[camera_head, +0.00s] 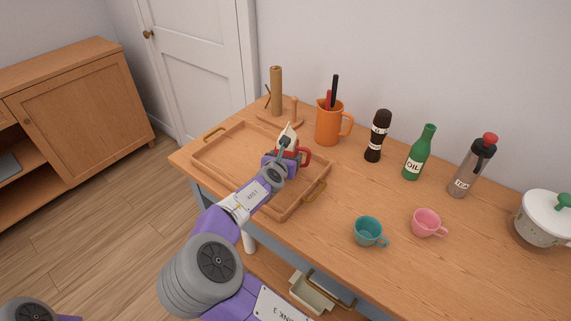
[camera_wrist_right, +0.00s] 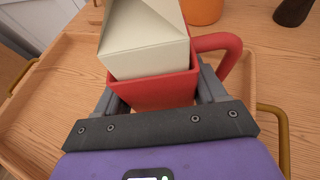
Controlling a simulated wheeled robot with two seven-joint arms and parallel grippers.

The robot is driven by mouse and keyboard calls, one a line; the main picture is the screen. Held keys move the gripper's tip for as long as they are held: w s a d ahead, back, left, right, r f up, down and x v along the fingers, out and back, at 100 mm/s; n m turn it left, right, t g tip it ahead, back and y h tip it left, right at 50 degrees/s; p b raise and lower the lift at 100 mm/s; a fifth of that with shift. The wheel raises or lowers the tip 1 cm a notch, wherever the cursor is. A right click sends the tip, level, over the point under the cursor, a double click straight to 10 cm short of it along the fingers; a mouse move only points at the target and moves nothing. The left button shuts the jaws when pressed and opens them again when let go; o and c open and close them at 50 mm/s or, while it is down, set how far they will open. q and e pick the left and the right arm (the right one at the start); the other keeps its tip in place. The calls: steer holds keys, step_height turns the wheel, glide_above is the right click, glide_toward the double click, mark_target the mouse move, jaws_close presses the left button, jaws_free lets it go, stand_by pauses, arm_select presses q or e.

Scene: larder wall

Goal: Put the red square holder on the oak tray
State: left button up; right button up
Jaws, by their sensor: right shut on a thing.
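The red square holder (camera_head: 305,156) has a side handle and contains a cream carton (camera_head: 287,136) with a gabled top. My right gripper (camera_head: 281,160) is shut on the holder, with a finger on either side of its red body (camera_wrist_right: 154,92) in the wrist view. The oak tray (camera_head: 222,168) lies on the table, with low walls and brass handles. The holder is over the right part of the tray, roughly upright. I cannot tell whether its base touches the tray floor; the gripper hides it. My left gripper is out of view.
An orange jug (camera_head: 328,126) with utensils and a wooden stand (camera_head: 276,95) are behind the tray. A dark mill (camera_head: 377,138), green oil bottle (camera_head: 419,155) and grey bottle (camera_head: 470,170) stand right. Teal (camera_head: 367,231) and pink (camera_head: 426,222) cups are in front. The tray's left part is empty.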

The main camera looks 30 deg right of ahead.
steer(key=shift+f, duration=0.7)
steer(key=shift+f, duration=0.15)
steer(key=o, duration=1.1)
steer(key=shift+c, duration=0.2)
steer(key=shift+a+r, duration=0.1)
steer(key=shift+r, duration=0.1)
steer(key=p+v, duration=0.2)
steer(key=v, duration=1)
steer(key=shift+p, duration=0.4)
steer(key=shift+w, duration=0.1)
